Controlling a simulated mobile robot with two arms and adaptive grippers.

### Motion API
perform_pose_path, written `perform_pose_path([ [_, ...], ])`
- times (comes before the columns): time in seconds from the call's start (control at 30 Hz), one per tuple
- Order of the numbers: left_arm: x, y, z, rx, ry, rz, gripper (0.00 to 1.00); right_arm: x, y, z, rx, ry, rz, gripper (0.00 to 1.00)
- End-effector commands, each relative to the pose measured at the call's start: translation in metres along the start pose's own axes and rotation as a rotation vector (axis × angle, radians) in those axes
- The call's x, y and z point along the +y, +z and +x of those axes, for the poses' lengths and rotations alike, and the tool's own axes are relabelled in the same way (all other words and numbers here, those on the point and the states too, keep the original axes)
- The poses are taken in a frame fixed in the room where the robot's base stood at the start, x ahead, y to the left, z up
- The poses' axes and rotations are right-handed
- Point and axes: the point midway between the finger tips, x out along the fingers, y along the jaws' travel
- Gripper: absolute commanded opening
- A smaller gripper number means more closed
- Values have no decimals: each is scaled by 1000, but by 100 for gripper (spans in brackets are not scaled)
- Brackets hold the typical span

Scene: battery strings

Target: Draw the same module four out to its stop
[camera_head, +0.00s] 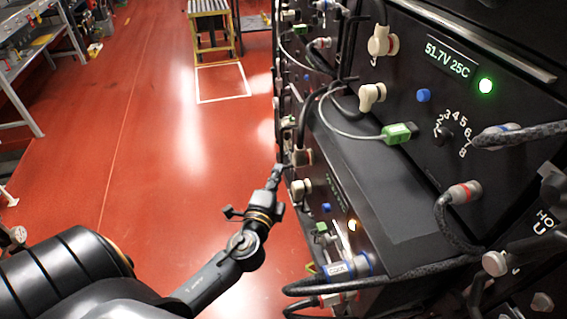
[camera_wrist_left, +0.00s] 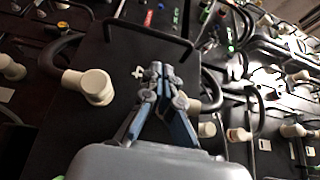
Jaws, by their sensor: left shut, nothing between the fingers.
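The battery rack stands on the right in the head view. A lower module with an amber light (camera_head: 336,215) juts out from under the upper module, and its flat dark top (camera_head: 375,170) shows. I cannot read a number on it. My left gripper (camera_head: 277,172) is shut and empty beside the rack's front, left of that module. In the left wrist view the closed fingers (camera_wrist_left: 157,75) are in front of a dark panel (camera_wrist_left: 110,55) with a black bail handle (camera_wrist_left: 150,31); contact cannot be told. A beige plug (camera_wrist_left: 92,86) is left of the fingers. My right gripper is not in view.
The upper module (camera_head: 455,95) has a 51.7V 25C display, a green light and a dial. Grey cables (camera_head: 380,272) and a green connector (camera_head: 399,133) hang near the lower module. Red floor (camera_head: 170,130) left of the rack is clear, with a bench (camera_head: 30,75) beyond.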

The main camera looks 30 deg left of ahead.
Motion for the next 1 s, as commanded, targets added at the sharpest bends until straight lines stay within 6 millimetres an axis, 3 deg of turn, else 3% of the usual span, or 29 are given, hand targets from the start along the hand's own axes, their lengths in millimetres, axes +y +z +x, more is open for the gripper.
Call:
perform_pose_path([
  [0.5, 0, 0, 83, 1, 2, -3, 0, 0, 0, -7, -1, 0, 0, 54],
  [0.7, 1, 0, 95, 1, 3, -3, 0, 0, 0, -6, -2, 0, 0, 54],
  [1.0, 1, 0, 95, 1, 4, -3, 0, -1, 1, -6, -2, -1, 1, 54],
])
